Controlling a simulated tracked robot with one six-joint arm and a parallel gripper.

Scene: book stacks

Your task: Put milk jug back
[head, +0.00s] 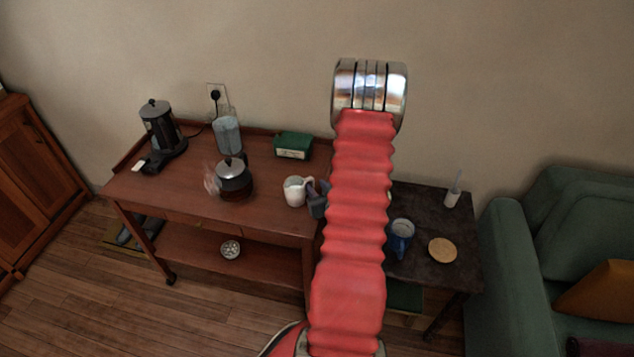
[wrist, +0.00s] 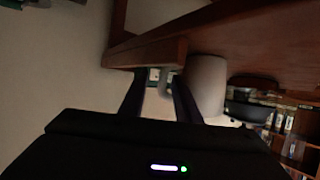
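The milk jug, a small white jug (head: 294,191), stands upright near the right end of the wooden trolley top (head: 265,207). Its handle is on the right side. In the wrist view, which is upside down, the pale jug (wrist: 206,82) meets the trolley top. My gripper (head: 317,198) is at the handle side of the jug, partly hidden behind my red arm. In the wrist view my gripper's two dark fingers (wrist: 158,87) are apart. Part of the handle shows between or just beyond them; I cannot tell if they touch it.
The trolley also holds a glass teapot (head: 234,178), a green box (head: 293,145), a clear pitcher (head: 228,135) and a black kettle (head: 159,122). A dark side table (head: 427,207) on the right holds a blue mug (head: 401,236), a round coaster (head: 442,250) and a white pot (head: 452,197).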

